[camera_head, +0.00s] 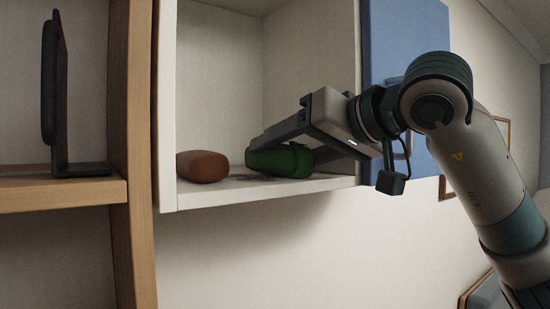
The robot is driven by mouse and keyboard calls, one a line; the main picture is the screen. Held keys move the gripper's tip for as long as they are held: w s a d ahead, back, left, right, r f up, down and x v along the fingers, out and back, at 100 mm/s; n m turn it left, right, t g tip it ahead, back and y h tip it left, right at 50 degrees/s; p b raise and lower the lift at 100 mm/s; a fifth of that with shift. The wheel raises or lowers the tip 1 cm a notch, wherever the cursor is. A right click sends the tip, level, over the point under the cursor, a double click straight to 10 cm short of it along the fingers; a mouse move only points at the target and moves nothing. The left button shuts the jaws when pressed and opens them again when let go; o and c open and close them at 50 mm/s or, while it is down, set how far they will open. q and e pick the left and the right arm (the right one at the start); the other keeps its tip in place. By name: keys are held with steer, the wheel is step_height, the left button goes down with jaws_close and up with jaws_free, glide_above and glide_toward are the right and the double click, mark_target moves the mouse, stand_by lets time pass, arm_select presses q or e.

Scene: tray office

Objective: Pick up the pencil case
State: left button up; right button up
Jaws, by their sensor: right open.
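A green, rounded, elongated case (281,161), which looks like the pencil case, lies on the white floor of the open cabinet. My right gripper (283,152) reaches into the cabinet from the right. It is open, with one finger over the top of the green case and the other at its right end. The fingers partly hide the case, and I cannot tell whether they touch it. A brown, rounded object (203,166) lies to the left, apart from the gripper. My left gripper is out of view.
The white cabinet's left wall (168,120) and floor edge (260,194) bound the compartment. A blue door (408,45) stands open at the right, behind my arm. A wooden shelf (60,192) at the left holds a dark upright stand (60,100).

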steer(key=c, duration=1.3)
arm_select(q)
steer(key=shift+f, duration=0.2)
